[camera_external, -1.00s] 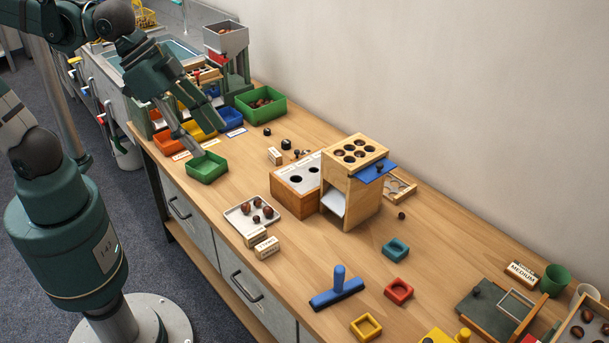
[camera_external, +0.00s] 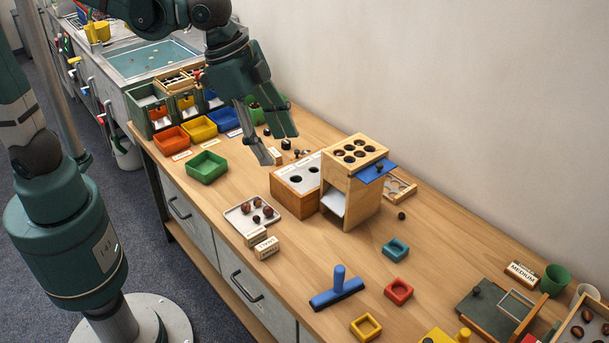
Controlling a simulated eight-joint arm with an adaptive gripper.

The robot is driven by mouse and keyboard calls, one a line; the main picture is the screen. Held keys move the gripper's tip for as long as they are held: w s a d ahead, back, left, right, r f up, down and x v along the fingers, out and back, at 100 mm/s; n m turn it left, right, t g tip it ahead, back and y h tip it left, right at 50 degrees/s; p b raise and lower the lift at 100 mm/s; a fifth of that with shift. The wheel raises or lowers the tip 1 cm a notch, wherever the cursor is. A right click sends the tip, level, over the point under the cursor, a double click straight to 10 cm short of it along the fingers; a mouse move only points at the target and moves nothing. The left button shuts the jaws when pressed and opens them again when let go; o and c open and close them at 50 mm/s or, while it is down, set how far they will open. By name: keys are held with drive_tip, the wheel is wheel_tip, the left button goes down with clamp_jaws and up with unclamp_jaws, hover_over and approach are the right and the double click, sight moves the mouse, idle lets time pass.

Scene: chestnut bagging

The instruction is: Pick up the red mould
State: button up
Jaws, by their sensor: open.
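The red mould (camera_external: 398,291) is a small square frame with an open middle. It lies flat on the wooden table, between a teal mould (camera_external: 396,249) behind it and a yellow mould (camera_external: 366,327) in front. My gripper (camera_external: 278,150) is open and empty. It hangs above the back part of the table, beside the box with round holes (camera_external: 298,183), well to the left of and behind the red mould. Nothing covers the red mould.
A tall wooden box with a holed top (camera_external: 353,179) and blue slide (camera_external: 376,171) stands between my gripper and the moulds. A blue-handled scraper (camera_external: 338,288) lies left of the red mould. A tray of chestnuts (camera_external: 252,214) lies further left. Bare table surrounds the red mould.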

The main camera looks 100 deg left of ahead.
drive_tip(key=w+d+f+m+g, duration=0.15)
drive_tip(key=w+f, duration=0.25)
drive_tip(key=w, duration=0.6)
drive_tip(key=m+g, duration=0.3)
drive_tip(key=m, duration=0.1)
hover_over(399, 287)
drive_tip(key=shift+n+t, duration=0.25)
wheel_tip(399, 287, down, 24)
drive_tip(key=shift+s+a+r+p, duration=0.15)
drive_tip(key=shift+r+p, duration=0.1)
drive_tip(key=shift+p, duration=0.15)
drive_tip(key=shift+w+f, duration=0.2)
drive_tip(key=shift+f, duration=0.3)
drive_tip(key=shift+f, duration=1.3)
drive_tip(key=shift+f+b, duration=0.1)
drive_tip(key=shift+b, duration=0.2)
